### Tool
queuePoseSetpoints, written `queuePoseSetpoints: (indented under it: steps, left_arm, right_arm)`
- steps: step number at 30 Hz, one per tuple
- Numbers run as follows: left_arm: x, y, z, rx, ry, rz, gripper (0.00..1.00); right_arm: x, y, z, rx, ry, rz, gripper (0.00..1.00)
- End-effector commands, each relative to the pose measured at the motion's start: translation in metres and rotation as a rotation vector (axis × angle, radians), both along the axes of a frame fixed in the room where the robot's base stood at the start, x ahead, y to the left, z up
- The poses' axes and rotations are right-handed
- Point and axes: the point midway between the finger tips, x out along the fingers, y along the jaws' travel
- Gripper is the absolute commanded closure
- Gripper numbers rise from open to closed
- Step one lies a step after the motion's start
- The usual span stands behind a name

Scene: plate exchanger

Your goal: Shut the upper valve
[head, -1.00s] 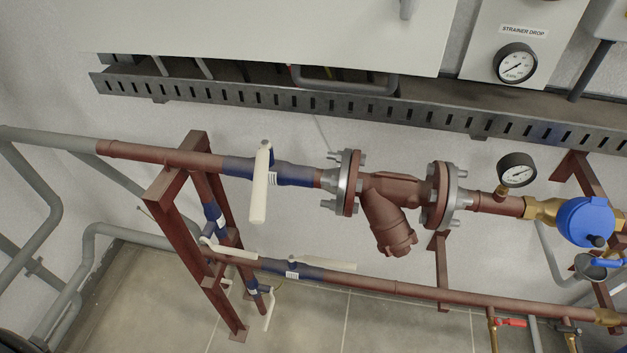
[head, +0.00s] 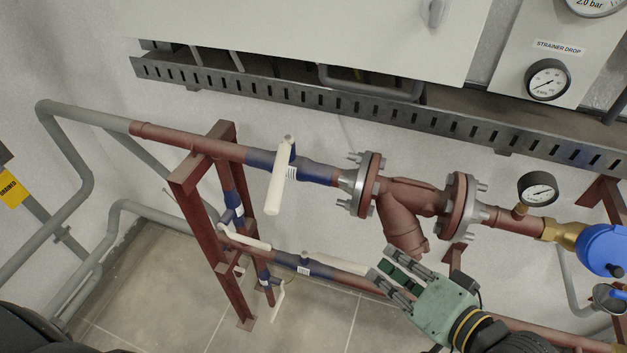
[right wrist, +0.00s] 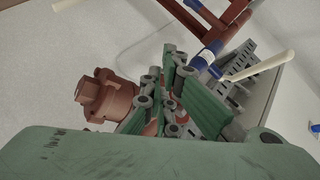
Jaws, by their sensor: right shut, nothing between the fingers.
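The upper valve is a blue body (head: 320,174) on the upper red-brown pipe, with a long cream lever (head: 279,180). The lever stands crosswise to the pipe, pointing down towards me. My right gripper (head: 383,272) is at the lower middle of the head view, below and right of this lever and clear of it. It is shut and empty, just below the strainer. In the right wrist view, a blue valve body (right wrist: 207,55) with a cream lever (right wrist: 258,68) shows beyond the fingers; it appears to be the upper valve. My left gripper is out of view.
A lower pipe with another cream lever (head: 340,262) runs close to the gripper. The red frame (head: 200,215) stands left, and a slotted tray (head: 300,103) crosses above. Space in front of the upper lever is clear.

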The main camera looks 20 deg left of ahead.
Motion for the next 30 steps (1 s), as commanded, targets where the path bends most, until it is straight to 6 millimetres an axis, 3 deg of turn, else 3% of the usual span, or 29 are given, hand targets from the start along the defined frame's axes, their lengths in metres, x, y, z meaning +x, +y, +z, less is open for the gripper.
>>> queuePoseSetpoints:
  steps: [3, 6, 10, 17, 30]
  left_arm:
    - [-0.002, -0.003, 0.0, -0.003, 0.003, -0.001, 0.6]
    - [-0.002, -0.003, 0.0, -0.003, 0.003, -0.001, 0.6]
    - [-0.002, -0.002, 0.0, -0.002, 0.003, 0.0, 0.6]
    - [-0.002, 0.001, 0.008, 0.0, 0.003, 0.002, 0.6]
    - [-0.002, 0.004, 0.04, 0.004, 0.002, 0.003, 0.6]
  right_arm:
    - [0.007, 0.021, 0.044, 0.247, 0.039, 0.014, 1.0]
    - [0.011, 0.03, 0.074, 0.431, 0.1, 0.02, 1.0]
    - [0.014, 0.034, 0.099, 0.596, 0.174, 0.022, 1.0]
    - [0.024, 0.046, 0.111, 0.666, 0.207, 0.019, 1.0]
    - [0.071, 0.121, 0.113, 0.66, 0.204, 0.021, 1.0]
